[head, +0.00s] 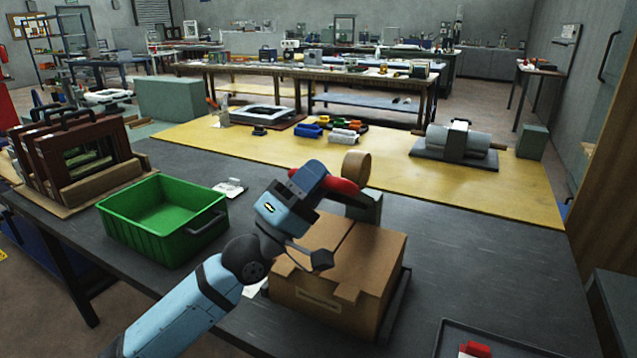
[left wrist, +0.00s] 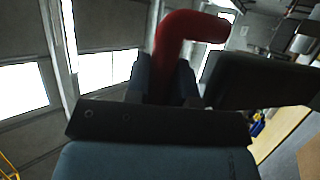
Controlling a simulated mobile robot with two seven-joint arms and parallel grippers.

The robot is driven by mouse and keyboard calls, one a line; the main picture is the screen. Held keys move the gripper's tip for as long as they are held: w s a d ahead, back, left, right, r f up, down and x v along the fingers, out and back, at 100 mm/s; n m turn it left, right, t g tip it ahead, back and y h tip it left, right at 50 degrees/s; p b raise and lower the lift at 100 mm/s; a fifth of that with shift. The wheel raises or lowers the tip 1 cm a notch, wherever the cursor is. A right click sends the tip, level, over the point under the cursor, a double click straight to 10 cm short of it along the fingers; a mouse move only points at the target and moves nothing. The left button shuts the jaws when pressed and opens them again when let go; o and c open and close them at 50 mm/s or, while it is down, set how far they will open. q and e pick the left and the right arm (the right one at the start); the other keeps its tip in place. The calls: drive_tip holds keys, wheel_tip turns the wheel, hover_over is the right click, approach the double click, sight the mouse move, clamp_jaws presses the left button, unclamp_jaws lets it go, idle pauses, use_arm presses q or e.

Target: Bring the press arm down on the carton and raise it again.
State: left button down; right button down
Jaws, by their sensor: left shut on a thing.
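A brown cardboard carton (head: 335,285) stands on a dark base on the grey table, at the lower middle of the head view. The press's red handle (head: 340,184) shows above and behind the carton; in the left wrist view the red bent bar (left wrist: 178,50) rises between my fingers. My left gripper (head: 316,180) is shut on this red handle, above the carton's far left side. A grey-green block (head: 366,205) stands behind the carton. My left arm hides part of the press and the carton's left side. My right gripper is not in view.
A green crate (head: 165,238) stands left of my arm, with brown frames in a rack (head: 82,165) beyond it. A tray (head: 490,340) with a red item lies at the lower right. A tape roll (head: 357,168) stands behind the handle. The table right of the carton is clear.

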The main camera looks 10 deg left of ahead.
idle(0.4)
use_arm(q)
drive_tip(key=c, duration=1)
unclamp_jaws()
drive_tip(key=shift+f, duration=0.1)
drive_tip(key=b+v, duration=0.1)
drive_tip(key=v, duration=1.2)
drive_tip(key=shift+s+a+f, duration=0.2)
drive_tip(key=shift+s+a, duration=0.05)
drive_tip(key=shift+c, duration=0.3)
